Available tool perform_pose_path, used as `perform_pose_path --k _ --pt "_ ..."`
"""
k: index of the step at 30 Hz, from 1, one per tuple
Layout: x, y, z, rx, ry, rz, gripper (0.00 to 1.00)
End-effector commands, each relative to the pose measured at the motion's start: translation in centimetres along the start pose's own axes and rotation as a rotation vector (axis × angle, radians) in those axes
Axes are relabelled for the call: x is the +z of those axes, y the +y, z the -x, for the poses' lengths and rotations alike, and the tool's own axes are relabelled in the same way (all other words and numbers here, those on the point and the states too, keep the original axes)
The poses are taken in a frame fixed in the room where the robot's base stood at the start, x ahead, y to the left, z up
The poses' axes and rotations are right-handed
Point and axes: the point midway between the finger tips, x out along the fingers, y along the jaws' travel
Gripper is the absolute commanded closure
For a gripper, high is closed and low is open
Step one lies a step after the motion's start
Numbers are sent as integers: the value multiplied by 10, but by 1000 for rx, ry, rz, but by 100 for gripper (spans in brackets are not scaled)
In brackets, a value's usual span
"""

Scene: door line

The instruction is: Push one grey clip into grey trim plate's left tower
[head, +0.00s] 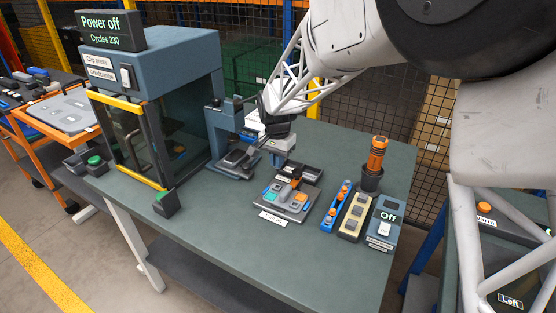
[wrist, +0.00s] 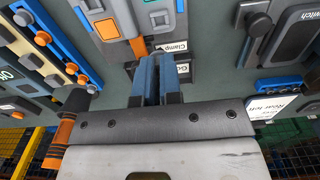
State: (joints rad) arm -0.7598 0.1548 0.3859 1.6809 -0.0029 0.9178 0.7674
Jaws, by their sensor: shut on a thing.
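My gripper (head: 277,158) points down over the back edge of the work fixture on the bench. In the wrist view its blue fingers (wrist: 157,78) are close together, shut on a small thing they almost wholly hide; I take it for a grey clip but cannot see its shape. Just under the fingertips is a dark bin area with white labels, one reading "Clamp" (wrist: 173,46). The grey fixture (head: 268,206) lies in front of the gripper, with teal and orange pieces on it.
A clip press with a glass door (head: 135,140) stands left, its sign reading "Power off". A smaller blue-grey press (head: 226,125) stands behind left. Right of the fixture are a blue rack (head: 333,210), a beige strip (head: 354,216), an orange-handled tool (head: 377,155) and a box reading "Off" (head: 384,225).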

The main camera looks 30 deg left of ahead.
Motion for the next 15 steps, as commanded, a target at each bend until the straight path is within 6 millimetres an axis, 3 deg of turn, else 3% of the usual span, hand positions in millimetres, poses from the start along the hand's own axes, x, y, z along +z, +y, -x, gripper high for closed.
perform_pose_path --k 15 --pt "0 0 -27 1 -1 0 100"
